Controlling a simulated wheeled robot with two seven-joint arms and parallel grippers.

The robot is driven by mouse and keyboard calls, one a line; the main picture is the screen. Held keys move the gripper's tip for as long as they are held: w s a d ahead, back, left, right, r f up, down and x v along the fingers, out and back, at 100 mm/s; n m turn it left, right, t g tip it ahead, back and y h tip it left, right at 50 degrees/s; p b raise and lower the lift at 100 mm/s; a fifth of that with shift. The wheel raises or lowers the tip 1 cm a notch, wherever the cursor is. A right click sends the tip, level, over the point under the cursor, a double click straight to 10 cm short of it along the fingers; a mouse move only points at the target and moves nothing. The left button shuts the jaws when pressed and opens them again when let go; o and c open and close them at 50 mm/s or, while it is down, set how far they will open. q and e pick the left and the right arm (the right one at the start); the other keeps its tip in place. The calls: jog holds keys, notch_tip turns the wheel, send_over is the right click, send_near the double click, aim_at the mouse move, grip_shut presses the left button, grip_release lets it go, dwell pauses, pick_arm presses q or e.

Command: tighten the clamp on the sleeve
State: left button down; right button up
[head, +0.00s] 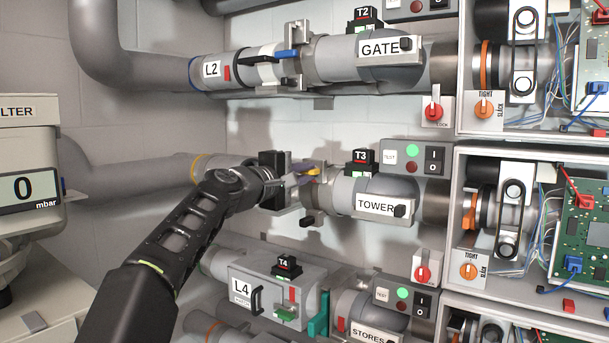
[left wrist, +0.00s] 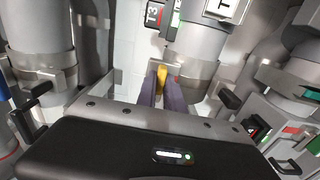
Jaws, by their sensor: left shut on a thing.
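The lever also shows in the left wrist view (left wrist: 161,76), between the two purple-grey fingers (left wrist: 160,92). A grey metal clamp band (head: 322,190) is around the pipe end just right of the fingers. My gripper and wrist hide most of the sleeve left of it, so I cannot tell how tight the clamp is. My right gripper is not in view.
Above, the L2 pipe (head: 212,70) has a white sleeve with a blue lever (head: 287,54). Open cabinets with circuit boards (head: 587,215) stand at right. A gauge reading 0 mbar (head: 25,190) is at left.

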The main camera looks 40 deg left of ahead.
pick_arm(q)
jog(key=shift+f, duration=0.1)
jog(key=c, duration=1.5)
grip_release()
jog(key=shift+o, duration=0.2)
jog(key=s+b, duration=0.2)
jog(key=s, duration=0.5)
jog(key=shift+s+b, duration=0.35)
jog(key=shift+s, duration=0.05)
jog(key=shift+d, duration=0.1)
